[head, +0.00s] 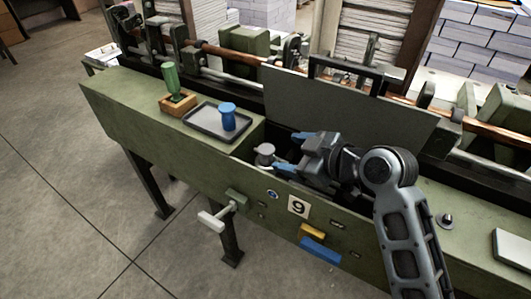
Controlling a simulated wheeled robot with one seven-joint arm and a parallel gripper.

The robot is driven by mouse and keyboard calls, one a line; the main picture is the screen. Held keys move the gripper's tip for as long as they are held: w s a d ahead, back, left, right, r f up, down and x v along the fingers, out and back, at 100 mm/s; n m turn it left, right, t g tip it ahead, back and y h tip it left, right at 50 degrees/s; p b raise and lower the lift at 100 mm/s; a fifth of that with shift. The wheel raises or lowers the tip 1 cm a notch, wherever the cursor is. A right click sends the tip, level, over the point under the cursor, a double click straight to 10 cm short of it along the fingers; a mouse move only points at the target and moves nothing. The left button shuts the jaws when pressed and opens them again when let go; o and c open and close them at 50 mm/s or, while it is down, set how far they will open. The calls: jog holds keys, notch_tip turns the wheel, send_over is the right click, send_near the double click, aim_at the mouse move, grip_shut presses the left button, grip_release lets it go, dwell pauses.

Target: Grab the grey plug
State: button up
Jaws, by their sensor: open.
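The grey plug (265,150) has a round, flat top. It stands upright in the open recess of the green machine bench, near the recess's left end. My gripper (292,152) reaches in from the right with blue fingertips. It is open, with one finger on the far side and one on the near side. The plug is just left of the fingertips, roughly in line with the gap between them. I cannot tell whether either finger touches it. The plug's lower part is hidden in the recess.
A dark tray (203,128) with a blue handled piece (228,116) is left of the recess. A raised dark lid (345,105) stands behind the recess. A white-handled lever (212,220) sticks out in front.

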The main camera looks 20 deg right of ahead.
aim_at(271, 151)
jog(key=shift+p+x, duration=0.65)
jog(key=shift+x, duration=2.85)
jog(key=shift+s+f, duration=0.15)
jog(key=shift+s, duration=0.05)
jog(key=c, duration=1.1)
jog(key=shift+c, duration=0.2)
